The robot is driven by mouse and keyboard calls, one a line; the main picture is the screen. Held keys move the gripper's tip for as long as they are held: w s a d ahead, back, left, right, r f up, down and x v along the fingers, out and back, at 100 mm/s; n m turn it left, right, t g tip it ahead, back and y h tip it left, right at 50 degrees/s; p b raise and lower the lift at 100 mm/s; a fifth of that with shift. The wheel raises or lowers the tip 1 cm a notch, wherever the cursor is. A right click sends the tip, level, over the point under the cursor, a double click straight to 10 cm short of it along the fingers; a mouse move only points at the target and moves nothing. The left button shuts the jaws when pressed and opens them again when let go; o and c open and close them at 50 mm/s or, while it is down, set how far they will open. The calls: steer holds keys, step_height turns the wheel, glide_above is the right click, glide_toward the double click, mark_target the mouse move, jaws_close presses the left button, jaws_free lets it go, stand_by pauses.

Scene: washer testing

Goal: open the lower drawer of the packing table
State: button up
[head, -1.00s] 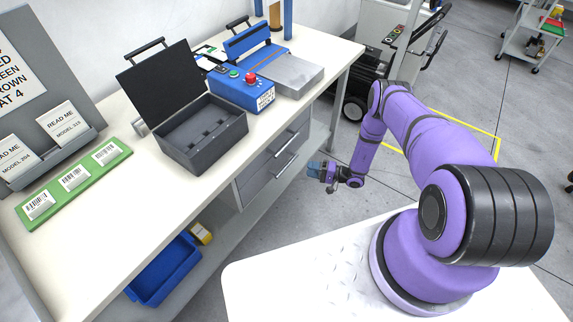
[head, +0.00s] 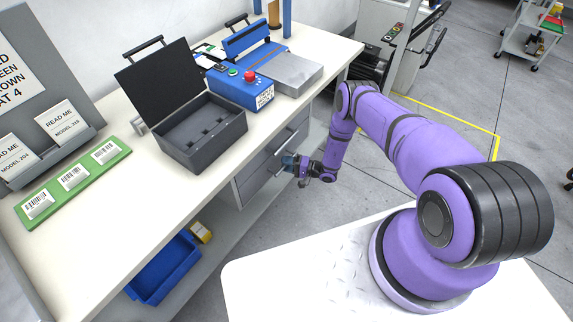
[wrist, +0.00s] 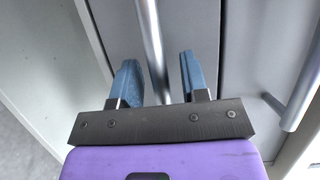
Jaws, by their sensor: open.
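The packing table's lower drawer (head: 252,182) is under the worktop in the head view, and it looks closed. My gripper (head: 288,161) is at the drawer front and hides part of its handle there. In the wrist view my gripper (wrist: 158,60) is open, with one blue finger on each side of the lower drawer's bar handle (wrist: 150,40). The fingers do not appear closed on the bar. The upper drawer's handle (wrist: 297,92) is to the right in the wrist view. The upper drawer (head: 287,143) also looks closed.
The table's worktop (head: 215,180) overhangs the drawers and carries an open black case (head: 200,135) and a blue machine (head: 240,90). A blue bin (head: 163,270) sits on the lower shelf. Open floor (head: 265,235) lies in front of the table.

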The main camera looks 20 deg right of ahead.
steer(key=shift+c, duration=0.4)
jaws_close()
steer(key=shift+s, duration=0.1)
steer(key=s+d, duration=0.7)
steer(key=s, duration=0.3)
steer(key=s+d, duration=0.8)
steer(key=s, duration=0.3)
steer(key=shift+d, duration=0.3)
steer(key=shift+s, duration=0.1)
steer(key=shift+o, duration=0.4)
jaws_free()
